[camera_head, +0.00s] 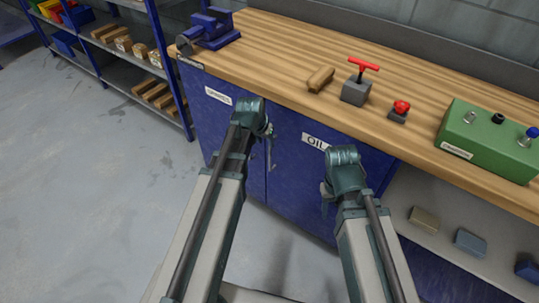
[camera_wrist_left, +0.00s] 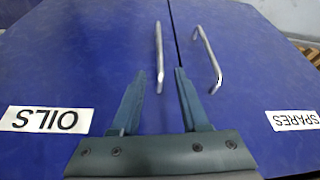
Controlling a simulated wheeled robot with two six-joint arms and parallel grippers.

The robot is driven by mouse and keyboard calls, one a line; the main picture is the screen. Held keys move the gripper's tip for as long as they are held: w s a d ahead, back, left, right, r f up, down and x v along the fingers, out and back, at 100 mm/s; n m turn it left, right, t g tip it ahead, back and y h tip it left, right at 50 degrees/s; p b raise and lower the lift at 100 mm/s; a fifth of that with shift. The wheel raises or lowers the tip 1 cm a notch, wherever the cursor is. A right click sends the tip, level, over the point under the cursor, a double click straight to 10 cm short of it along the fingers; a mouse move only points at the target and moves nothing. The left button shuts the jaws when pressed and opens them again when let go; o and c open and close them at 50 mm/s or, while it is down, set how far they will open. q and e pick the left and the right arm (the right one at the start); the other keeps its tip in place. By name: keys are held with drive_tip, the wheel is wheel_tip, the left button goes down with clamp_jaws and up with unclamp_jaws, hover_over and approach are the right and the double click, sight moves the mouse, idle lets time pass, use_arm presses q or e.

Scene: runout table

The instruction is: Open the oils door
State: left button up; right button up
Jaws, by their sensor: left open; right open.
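The blue oils door (camera_head: 300,175) is closed, its OILS label partly hidden by my right arm. In the left wrist view the oils door (camera_wrist_left: 75,65) fills the left side, with its label (camera_wrist_left: 45,119) upside down. Its upright bar handle (camera_wrist_left: 158,50) stands beside the door seam. My left gripper (camera_wrist_left: 158,75) is open, with the handle's near end showing between its fingers; I cannot tell whether it touches. In the head view my left gripper (camera_head: 267,130) is at the cabinet front, near the seam. My right gripper (camera_head: 327,195) is open in front of the oils door.
The spares door (camera_wrist_left: 250,60) and its handle (camera_wrist_left: 207,60) are just across the seam. The wooden worktop (camera_head: 285,55) above carries a blue vise (camera_head: 210,28), a red-handled block (camera_head: 357,88) and a green box (camera_head: 485,140). An open shelf is at right. Floor at left is clear.

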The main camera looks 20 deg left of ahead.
use_arm(q)
drive_tip(key=b+x, duration=0.9)
drive_tip(key=x, duration=0.2)
drive_tip(key=shift+r, duration=0.1)
drive_tip(key=shift+c, duration=0.3)
clamp_jaws()
idle(0.8)
